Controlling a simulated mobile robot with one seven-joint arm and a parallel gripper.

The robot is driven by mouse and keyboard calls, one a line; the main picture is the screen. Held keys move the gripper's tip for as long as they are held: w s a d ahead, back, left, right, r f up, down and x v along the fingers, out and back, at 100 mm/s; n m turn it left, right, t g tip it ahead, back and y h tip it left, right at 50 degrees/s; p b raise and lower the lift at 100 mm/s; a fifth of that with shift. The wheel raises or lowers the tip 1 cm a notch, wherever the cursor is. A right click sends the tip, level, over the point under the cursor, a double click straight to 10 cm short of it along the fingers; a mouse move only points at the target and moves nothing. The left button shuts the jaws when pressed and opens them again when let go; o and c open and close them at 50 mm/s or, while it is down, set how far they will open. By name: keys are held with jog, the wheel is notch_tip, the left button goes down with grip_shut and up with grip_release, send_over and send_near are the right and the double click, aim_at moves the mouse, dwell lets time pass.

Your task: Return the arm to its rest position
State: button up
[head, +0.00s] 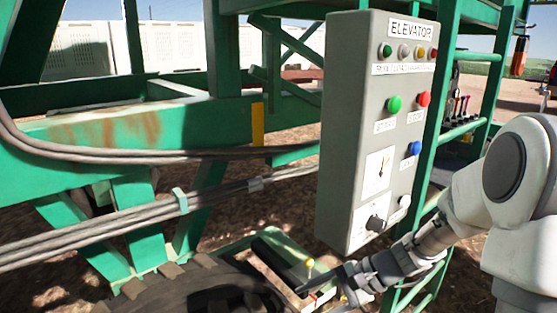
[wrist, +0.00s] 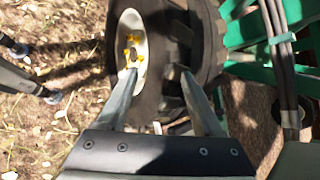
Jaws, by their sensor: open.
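My arm (head: 440,235) reaches in from the right edge of the head view, below and in front of the grey control box. My gripper (head: 326,291) is low, under the box's bottom edge, and points down and to the left. In the wrist view its two fingers (wrist: 158,75) are spread apart with nothing held between them. A black tyre (wrist: 178,40) with a pale hub (wrist: 131,45) lies beyond the fingertips. I cannot tell how near the fingers are to the tyre.
The grey ELEVATOR box (head: 350,130), with coloured buttons and a dial, stands close to my arm. Green frame beams (head: 150,130) and grey cables (head: 120,225) fill the left. The tyre (head: 190,285) is at the bottom. Bare ground (wrist: 40,120) shows left in the wrist view.

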jog(key=s+d+r+n+t+h, duration=0.3)
jog(key=s+d+r+n+h, duration=0.65)
jog(key=s+r, duration=0.35)
jog(key=s+a+r+n+p, duration=0.1)
jog(key=a+r+p, duration=0.1)
jog(key=r+p, duration=0.5)
jog(key=s+a+r+n+t+p, duration=0.1)
jog(key=a+r+p, duration=0.1)
jog(key=r+p, duration=0.5)
notch_tip(320, 180, up, 2)
jog(key=shift+s+r+h, duration=0.15)
jog(key=shift+s+h, duration=0.15)
jog(key=shift+h, duration=0.05)
dwell(0.7)
